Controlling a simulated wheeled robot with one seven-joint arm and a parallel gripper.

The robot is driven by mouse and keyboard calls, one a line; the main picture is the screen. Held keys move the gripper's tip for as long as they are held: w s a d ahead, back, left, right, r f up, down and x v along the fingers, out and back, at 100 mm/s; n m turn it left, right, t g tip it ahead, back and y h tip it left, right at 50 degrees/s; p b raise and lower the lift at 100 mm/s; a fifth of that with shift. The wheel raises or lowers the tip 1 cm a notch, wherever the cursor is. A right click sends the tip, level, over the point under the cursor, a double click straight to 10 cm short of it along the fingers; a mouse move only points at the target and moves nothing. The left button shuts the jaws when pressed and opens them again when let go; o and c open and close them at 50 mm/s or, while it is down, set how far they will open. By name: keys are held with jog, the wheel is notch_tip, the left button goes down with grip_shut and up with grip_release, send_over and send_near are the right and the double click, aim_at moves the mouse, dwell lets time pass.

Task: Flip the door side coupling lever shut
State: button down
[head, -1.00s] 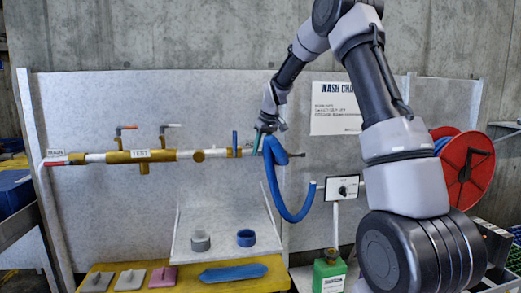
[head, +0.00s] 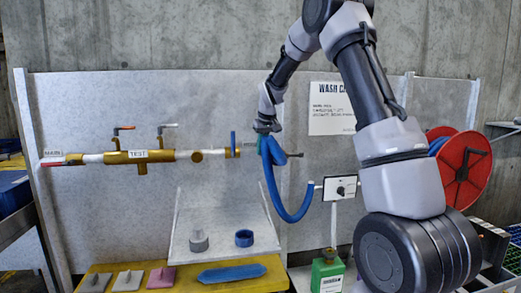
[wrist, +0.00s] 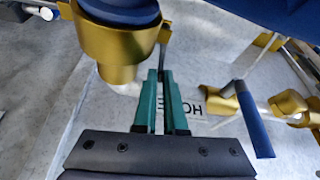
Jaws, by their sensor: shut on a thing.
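My gripper (wrist: 160,85) has teal fingers, shut on a thin dark lever (wrist: 164,45) beside a brass coupling (wrist: 122,50) with a blue part on top. The fingers hide the lever's lower end. In the head view my gripper (head: 264,132) is right of the brass pipe's end, by the top of the blue hose (head: 272,180). A blue lever (head: 233,143) stands upright at the pipe's right end. A blue lever also shows, apart from my fingers, in the wrist view (wrist: 254,120). I cannot tell which lever is the door side one.
The brass pipe (head: 140,157) runs along the grey panel. A white tray (head: 215,225) with grey and blue rings is below. A red reel (head: 467,172), a control box (head: 340,189) and a green container (head: 327,272) stand to the right.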

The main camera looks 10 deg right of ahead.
jog(key=c, duration=1)
grip_release()
jog(key=shift+d, duration=0.1)
jog(key=v, duration=1)
jog(key=shift+s+r, duration=0.1)
jog(key=shift+r, duration=0.3)
jog(key=s+d+r+m+t, duration=0.1)
jog(key=s+r, duration=0.1)
jog(key=s, duration=0.7)
jog(key=s+d+r+m, duration=0.1)
jog(key=s+r+m, duration=0.15)
jog(key=s, duration=0.65)
jog(key=s+d+r+m+t, duration=0.1)
jog(key=s+d+r, duration=0.1)
jog(key=s, duration=0.7)
jog(key=shift+m+t+y, duration=0.3)
jog(key=shift+m+y, duration=0.3)
jog(key=shift+m, duration=0.35)
jog(key=s+f, duration=0.1)
jog(key=s, duration=0.2)
jog(key=s+f, duration=0.1)
jog(key=s, duration=0.2)
jog(key=s+f, duration=0.1)
jog(key=s, duration=0.3)
jog(key=shift+f, duration=0.1)
